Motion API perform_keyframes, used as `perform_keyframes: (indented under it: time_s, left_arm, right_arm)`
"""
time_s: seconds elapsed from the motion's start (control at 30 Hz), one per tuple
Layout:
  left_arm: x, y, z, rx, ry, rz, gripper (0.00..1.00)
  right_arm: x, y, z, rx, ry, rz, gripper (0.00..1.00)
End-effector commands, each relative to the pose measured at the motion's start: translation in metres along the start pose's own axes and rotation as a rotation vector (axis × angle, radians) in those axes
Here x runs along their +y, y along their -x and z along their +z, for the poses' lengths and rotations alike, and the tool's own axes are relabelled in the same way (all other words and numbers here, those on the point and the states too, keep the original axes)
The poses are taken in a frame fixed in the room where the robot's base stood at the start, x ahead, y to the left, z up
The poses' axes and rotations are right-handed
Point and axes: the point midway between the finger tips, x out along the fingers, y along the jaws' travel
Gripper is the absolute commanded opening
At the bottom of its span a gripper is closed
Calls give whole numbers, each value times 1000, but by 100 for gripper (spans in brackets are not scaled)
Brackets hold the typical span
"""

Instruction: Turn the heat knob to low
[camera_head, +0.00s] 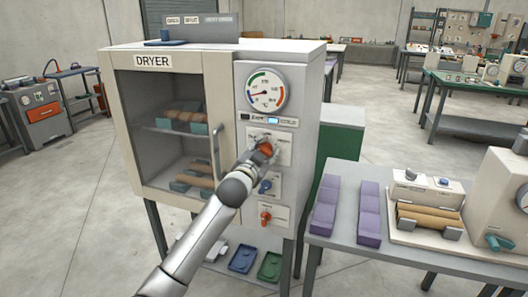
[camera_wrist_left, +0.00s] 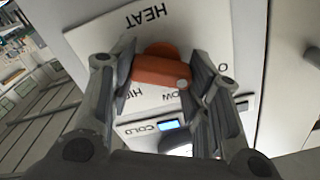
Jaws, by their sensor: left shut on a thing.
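The dryer (camera_head: 232,60) stands in the middle of the head view. Its heat knob (camera_head: 266,149) is orange-red, on a white plate right of the door, below the round gauge (camera_head: 265,91). My left gripper (camera_head: 260,153) is at this knob. In the left wrist view the heat knob (camera_wrist_left: 160,70) sits between the two fingers of my left gripper (camera_wrist_left: 161,82), which are shut on its bar. The plate (camera_wrist_left: 100,38) appears upside down there, with HEAT, LOW and part of HIGH readable. Which mark the knob points at I cannot tell. My right gripper is not in view.
Below the heat knob are a blue knob (camera_head: 265,187) and another orange knob (camera_head: 265,217). The glass door's handle (camera_head: 215,150) is close left of my arm. A table (camera_head: 333,252) with purple blocks (camera_head: 369,210) and a winder stands at right.

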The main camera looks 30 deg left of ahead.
Motion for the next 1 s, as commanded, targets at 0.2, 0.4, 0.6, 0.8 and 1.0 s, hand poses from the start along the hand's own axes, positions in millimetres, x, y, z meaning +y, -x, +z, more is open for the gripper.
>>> perform_keyframes:
  time_s: [0.2, 0.4, 0.6, 0.8, 1.0]
  left_arm:
    - [0, 0, -1, -1, -79, 1, 20]
    - [0, 0, -1, -3, -227, 1, 20]
    - [1, 0, -1, -1, -415, 2, 20]
    - [2, 0, 0, -2, -603, 2, 20]
    - [3, 0, 0, -1, -773, 2, 20]
  right_arm:
    - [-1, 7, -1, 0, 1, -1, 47]
    - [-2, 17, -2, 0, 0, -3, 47]
    - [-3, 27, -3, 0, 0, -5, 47]
    - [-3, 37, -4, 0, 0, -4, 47]
    - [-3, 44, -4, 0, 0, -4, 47]
